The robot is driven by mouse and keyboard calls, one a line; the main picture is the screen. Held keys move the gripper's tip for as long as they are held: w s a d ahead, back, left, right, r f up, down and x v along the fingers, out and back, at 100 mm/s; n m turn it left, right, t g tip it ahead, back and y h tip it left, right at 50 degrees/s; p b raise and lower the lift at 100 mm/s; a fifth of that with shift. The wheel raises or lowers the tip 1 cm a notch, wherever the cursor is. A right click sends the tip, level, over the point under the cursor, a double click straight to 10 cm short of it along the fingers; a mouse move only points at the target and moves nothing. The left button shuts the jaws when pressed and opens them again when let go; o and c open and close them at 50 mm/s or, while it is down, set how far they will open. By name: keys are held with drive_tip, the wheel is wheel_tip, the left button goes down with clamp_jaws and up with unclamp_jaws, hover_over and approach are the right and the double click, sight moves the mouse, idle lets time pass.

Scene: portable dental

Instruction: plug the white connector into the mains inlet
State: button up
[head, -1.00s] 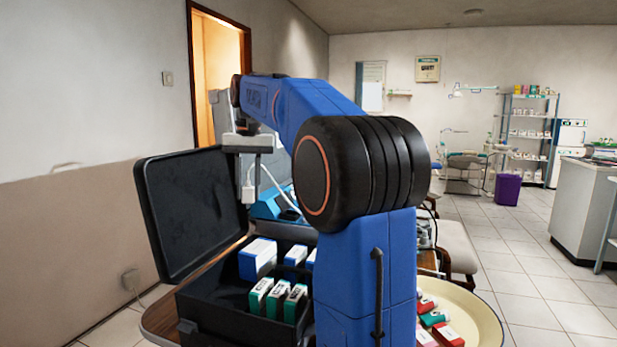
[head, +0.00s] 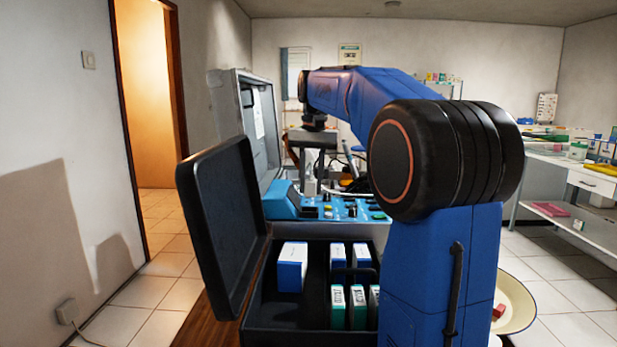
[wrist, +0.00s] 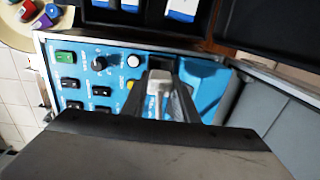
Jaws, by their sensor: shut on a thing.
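My gripper (head: 314,165) hangs pointing down over the blue control panel (head: 340,213) of the open dental unit. It is shut on the white connector (wrist: 159,82), which sits between the fingers in the wrist view. The connector also shows as a pale block under the gripper in the head view (head: 310,187). In the wrist view the blue panel (wrist: 118,58) lies beyond the connector, with green and black switches and knobs. I cannot make out the mains inlet for certain; the fingers and connector cover part of the panel. Contact between connector and panel cannot be told.
An open black case (head: 262,322) with blue-white and green-white boxes stands in front of the unit. Its raised lid (head: 222,225) is at the left. The unit's grey lid (head: 262,125) stands open behind. A cream round tray (head: 517,300) is at the right.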

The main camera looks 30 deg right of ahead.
sight(310, 196)
drive_tip(key=shift+f, duration=0.35)
drive_tip(key=shift+a+f, duration=0.15)
drive_tip(key=shift+f, duration=0.2)
drive_tip(key=shift+f, duration=0.35)
idle(0.6)
drive_tip(key=shift+f, duration=0.85)
drive_tip(key=shift+f, duration=0.5)
idle(0.8)
drive_tip(key=o, duration=1.1)
